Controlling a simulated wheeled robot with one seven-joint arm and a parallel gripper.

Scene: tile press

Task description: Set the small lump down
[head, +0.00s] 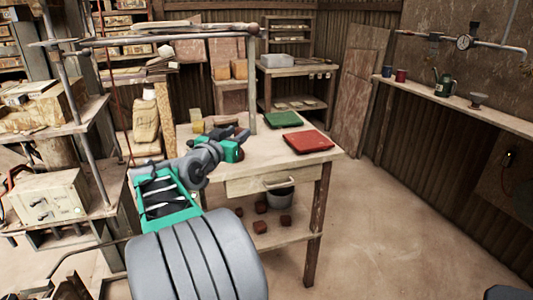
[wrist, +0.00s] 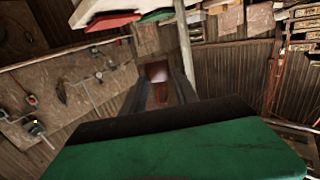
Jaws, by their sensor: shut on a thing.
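My gripper (head: 243,134) is over the left part of the wooden table (head: 262,167), reaching in from the left. In the wrist view its two dark fingers (wrist: 160,84) close around a small reddish-brown lump (wrist: 161,94). In the head view the arm and fingers mostly hide the lump, and I cannot tell whether it touches the tabletop. A red tray (head: 308,142) lies at the table's right, and a green tray (head: 284,120) lies behind it. Several other brown lumps (head: 285,220) lie on the shelf below the table.
A grey bucket (head: 279,198) stands on the lower shelf, under a drawer (head: 274,182). A metal pipe frame (head: 252,85) rises behind the table. Yellow blocks (head: 196,119) stand at the table's back left. The tabletop in front of the red tray is bare.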

